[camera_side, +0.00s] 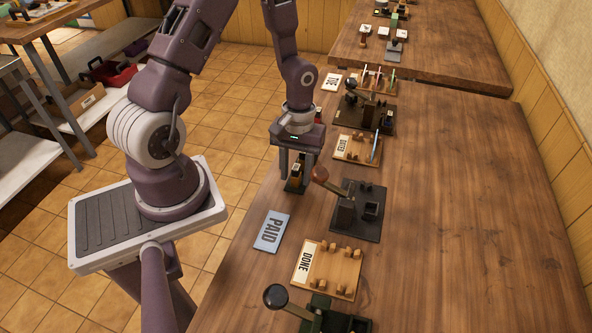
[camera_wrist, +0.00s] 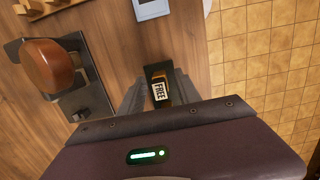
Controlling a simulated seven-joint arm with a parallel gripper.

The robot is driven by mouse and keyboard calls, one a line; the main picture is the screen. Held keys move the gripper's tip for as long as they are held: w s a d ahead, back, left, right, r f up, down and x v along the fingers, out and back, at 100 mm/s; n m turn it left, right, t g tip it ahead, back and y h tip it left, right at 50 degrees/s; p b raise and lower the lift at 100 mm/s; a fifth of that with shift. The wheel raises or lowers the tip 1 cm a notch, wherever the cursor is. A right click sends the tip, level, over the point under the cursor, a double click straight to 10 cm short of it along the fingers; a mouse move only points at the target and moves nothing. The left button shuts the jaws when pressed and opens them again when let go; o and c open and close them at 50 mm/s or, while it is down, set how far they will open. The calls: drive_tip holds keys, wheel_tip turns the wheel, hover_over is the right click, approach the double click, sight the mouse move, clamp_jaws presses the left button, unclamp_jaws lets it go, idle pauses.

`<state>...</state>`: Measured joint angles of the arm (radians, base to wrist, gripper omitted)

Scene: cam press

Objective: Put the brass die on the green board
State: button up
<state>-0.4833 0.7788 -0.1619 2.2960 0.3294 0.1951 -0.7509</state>
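A small block with a brass-coloured body, dark parts and a white FREE label, seemingly the brass die (camera_wrist: 160,92), sits between the fingers of my gripper (camera_wrist: 159,93) in the wrist view. In the side view the die (camera_side: 295,176) is low between the two fingers of my gripper (camera_side: 295,177), at the left edge of the table. Its lower end is at or just above the wood; I cannot tell which. The fingers flank it closely, but whether they touch it is unclear. I cannot make out a clearly green board; a dark green press base (camera_side: 322,312) shows at the bottom edge.
A dark press with a brown-knobbed lever (camera_side: 357,209) stands just right of my gripper. A blue PAID plate (camera_side: 272,231) and a wooden DONE board (camera_side: 338,270) lie nearer the camera. More boards and presses stand behind. The table's right side is clear.

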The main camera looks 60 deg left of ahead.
drive_tip(key=shift+r, duration=0.1)
wheel_tip(320, 180, up, 12)
drive_tip(key=w+a, duration=0.1)
drive_tip(key=s+d+r+m+t, duration=0.3)
drive_tip(key=s+r, duration=0.3)
drive_tip(key=r, duration=0.2)
drive_tip(key=s+d+r+m+t+y, duration=0.1)
drive_tip(key=s+d+r+m+t, duration=0.2)
drive_tip(key=s+d+r+m, duration=0.3)
wheel_tip(320, 180, up, 3)
drive_tip(key=shift+s+d+f+t, duration=0.2)
drive_tip(key=shift+s+d+t, duration=0.05)
drive_tip(key=shift+d+t, duration=0.05)
